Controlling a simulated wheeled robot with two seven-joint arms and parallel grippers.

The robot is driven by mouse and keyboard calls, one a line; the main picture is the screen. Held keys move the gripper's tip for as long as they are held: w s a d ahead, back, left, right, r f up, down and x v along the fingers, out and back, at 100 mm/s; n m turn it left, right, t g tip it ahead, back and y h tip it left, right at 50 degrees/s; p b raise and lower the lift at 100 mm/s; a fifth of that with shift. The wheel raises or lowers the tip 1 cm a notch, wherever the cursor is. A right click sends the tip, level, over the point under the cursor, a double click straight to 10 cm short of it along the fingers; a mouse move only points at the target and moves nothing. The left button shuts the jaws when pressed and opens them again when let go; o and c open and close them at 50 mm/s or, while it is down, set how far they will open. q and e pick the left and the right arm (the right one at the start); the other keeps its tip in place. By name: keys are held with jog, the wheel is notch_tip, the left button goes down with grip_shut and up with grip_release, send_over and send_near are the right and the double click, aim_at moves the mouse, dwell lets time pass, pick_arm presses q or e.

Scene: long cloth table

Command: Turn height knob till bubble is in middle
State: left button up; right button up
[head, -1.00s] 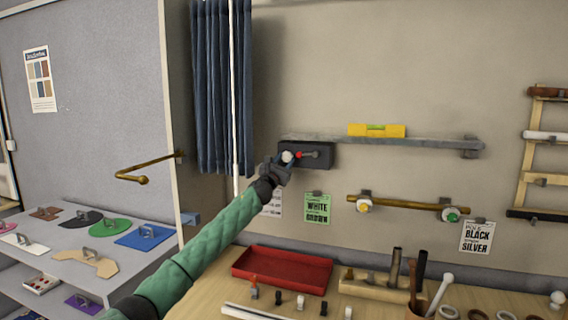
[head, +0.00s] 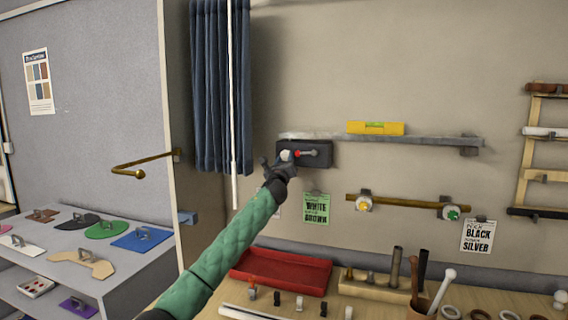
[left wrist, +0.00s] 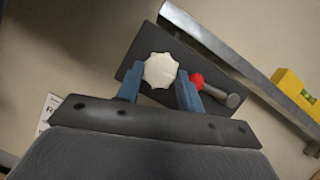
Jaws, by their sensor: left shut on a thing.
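The white scalloped height knob (left wrist: 160,70) sits on a dark wall box (head: 318,160) at the left end of a grey shelf bar (head: 400,140). My left gripper (left wrist: 160,82) has its blue fingers on either side of the knob and is shut on it. In the head view my left gripper (head: 283,163) partly covers the knob (head: 286,155). A red-ended lever (left wrist: 205,84) is beside the right finger. A yellow level (head: 375,128) with a green vial rests on the bar; it also shows in the left wrist view (left wrist: 295,90). The bubble is too small to place. My right gripper is out of view.
A brass rod (head: 410,201) on brackets and cards, one green (head: 316,208), are on the wall below. A red tray (head: 281,270) and several small parts are on the table. A blue curtain (head: 220,90) hangs at the left.

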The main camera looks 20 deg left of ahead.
pick_arm(q)
jog(key=shift+n+y, duration=0.3)
jog(key=shift+n, duration=0.4)
jog(key=o, duration=1)
jog(key=shift+a, duration=0.1)
